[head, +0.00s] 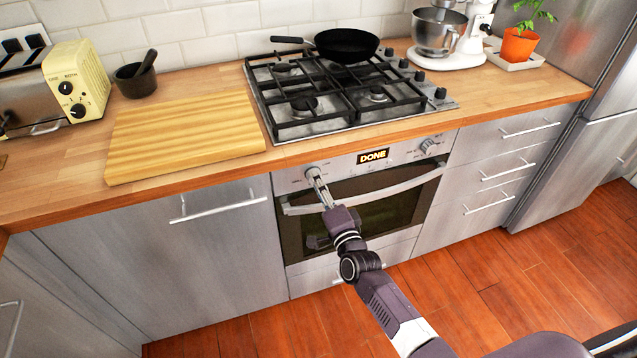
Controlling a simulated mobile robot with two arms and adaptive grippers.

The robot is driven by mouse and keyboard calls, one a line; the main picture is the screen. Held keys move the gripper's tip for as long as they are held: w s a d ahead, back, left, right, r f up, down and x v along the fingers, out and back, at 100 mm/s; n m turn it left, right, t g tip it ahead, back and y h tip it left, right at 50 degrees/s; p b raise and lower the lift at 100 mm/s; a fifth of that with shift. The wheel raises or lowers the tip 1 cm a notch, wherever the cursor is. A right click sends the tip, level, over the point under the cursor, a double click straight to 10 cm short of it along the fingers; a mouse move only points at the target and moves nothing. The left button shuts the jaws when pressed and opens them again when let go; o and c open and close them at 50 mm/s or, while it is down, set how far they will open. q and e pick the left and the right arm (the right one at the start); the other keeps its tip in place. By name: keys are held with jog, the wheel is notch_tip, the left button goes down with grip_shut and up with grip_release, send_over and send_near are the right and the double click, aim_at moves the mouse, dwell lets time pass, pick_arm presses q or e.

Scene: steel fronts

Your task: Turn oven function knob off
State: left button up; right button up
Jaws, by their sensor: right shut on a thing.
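The oven (400,210) is built in under the counter, with a steel control panel and a lit display (373,156) reading "DONE". A round knob (428,145) with markings around it sits right of the display. My right gripper (312,172) is at the left end of the panel, shut on the left oven knob, which its fingers mostly hide. I cannot read that knob's setting or tell from labels which knob is the function one. My left gripper is not in view.
The oven door handle (400,192) runs just below my right gripper. The gas hob (345,92) with a black pan (347,44) is above. A cutting board (185,135) lies left on the counter, beside a mortar (135,80) and toaster (80,85). The wooden floor is clear.

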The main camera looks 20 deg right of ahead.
jog(key=shift+n+y+p, duration=0.3)
jog(key=shift+n+p, duration=1.2)
jog(key=shift+n, duration=5)
jog(key=shift+f, duration=0.1)
jog(key=o, duration=1.2)
jog(key=shift+c, duration=0.2)
jog(key=s+d, duration=0.1)
jog(key=s, duration=1.1)
